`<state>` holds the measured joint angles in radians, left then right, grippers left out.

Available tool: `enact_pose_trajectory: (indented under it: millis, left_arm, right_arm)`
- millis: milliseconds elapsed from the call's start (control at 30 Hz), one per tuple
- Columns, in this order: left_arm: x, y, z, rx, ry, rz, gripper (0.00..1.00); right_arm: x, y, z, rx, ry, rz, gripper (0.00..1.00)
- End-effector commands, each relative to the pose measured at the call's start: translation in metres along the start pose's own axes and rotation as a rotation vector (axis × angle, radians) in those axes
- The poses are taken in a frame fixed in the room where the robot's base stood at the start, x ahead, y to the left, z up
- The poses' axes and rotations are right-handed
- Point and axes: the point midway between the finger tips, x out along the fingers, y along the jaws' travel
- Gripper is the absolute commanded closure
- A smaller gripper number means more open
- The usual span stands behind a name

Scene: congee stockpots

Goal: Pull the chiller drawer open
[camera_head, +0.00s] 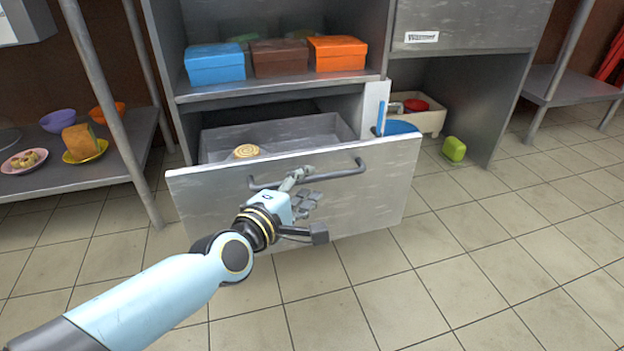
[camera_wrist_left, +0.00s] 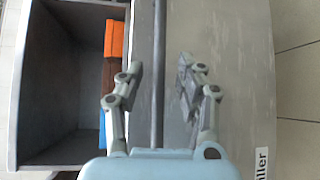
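The chiller drawer's grey front panel (camera_head: 215,205) stands out from the cabinet, and its inner tray (camera_head: 290,132) shows behind it. The dark bar handle (camera_head: 345,172) runs across the upper part of the panel. My left gripper (camera_head: 299,183) is at the handle. In the left wrist view the handle bar (camera_wrist_left: 158,80) runs between the two fingers of my left gripper (camera_wrist_left: 160,75). The fingers are apart, with a gap on each side of the bar. Part of a label (camera_wrist_left: 263,160) shows on the panel. My right gripper is not in view.
A round yellowish item (camera_head: 246,151) shows at the tray. Blue (camera_head: 214,64), brown (camera_head: 279,58) and orange (camera_head: 338,54) boxes sit on the shelf above. The tiled floor in front is clear.

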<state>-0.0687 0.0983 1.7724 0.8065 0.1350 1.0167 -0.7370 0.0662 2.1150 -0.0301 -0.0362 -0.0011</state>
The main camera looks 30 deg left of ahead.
Motion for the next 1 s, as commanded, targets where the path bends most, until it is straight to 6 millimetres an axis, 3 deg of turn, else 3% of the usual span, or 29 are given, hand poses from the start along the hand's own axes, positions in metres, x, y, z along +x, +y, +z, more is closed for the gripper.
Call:
enact_pose_trajectory:
  millis: [200, 400, 1000]
  left_arm:
    - [-0.052, -0.002, 0.0, 0.002, 0.001, -0.004, 0.64]
    - [-0.083, -0.001, 0.0, 0.001, 0.001, -0.002, 0.64]
    - [-0.091, 0.0, 0.0, 0.001, 0.0, 0.0, 0.64]
  right_arm:
    - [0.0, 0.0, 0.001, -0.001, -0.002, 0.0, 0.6]
    - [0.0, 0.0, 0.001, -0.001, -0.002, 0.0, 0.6]
    - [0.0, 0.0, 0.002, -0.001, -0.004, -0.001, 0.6]
